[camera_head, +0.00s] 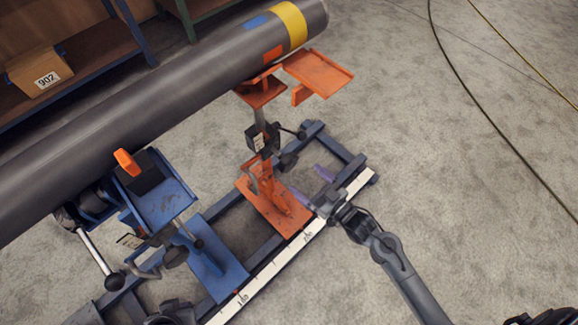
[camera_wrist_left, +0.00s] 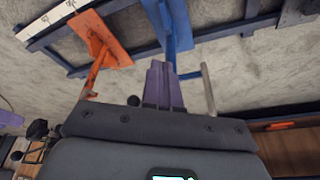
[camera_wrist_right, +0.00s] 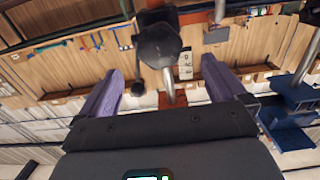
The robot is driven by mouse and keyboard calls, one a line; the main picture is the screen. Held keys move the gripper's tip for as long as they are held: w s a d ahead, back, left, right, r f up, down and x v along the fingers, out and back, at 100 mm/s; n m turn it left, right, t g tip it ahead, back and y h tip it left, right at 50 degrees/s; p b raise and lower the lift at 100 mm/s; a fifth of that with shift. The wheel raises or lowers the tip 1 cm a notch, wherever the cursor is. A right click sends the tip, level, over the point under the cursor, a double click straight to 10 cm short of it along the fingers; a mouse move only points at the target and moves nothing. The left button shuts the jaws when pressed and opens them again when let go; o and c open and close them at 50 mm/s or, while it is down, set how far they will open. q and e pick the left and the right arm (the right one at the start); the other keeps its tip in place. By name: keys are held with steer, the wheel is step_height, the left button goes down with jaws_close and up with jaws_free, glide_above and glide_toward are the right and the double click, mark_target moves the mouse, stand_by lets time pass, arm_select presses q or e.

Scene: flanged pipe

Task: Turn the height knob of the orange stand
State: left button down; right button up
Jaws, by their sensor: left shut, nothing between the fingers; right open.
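The orange stand (camera_head: 272,205) stands on the blue rail frame, its orange head (camera_head: 262,92) under the pipe. A black collar with a label (camera_head: 262,138) is on its post, with dark knobs beside it. In the right wrist view a large dark knob (camera_wrist_right: 160,45) lies between and beyond the fingers, with a gap on both sides. My right gripper (camera_head: 309,183) is open, low and to the right of the post; its fingers (camera_wrist_right: 160,70) are spread.
The long grey pipe (camera_head: 130,120) runs above the stands. A blue stand (camera_head: 160,205) with a lever is left of the orange one. The blue frame carries a white scale (camera_head: 290,250). Shelving with a box (camera_head: 38,72) is behind. The floor at right is open, with cables.

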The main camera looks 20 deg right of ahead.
mark_target(291, 166)
steer(key=b+x, duration=0.1)
steer(key=x, duration=0.2)
steer(key=b+x, duration=0.2)
steer(key=x, duration=0.1)
steer(key=b+x, duration=0.1)
steer(key=x, duration=0.2)
steer(key=shift+f, duration=0.35)
steer(key=shift+b+x, duration=0.45)
steer(key=shift+x, duration=0.4)
steer(key=shift+r, duration=0.1)
steer(key=shift+c, duration=0.3)
steer(key=c, duration=0.9)
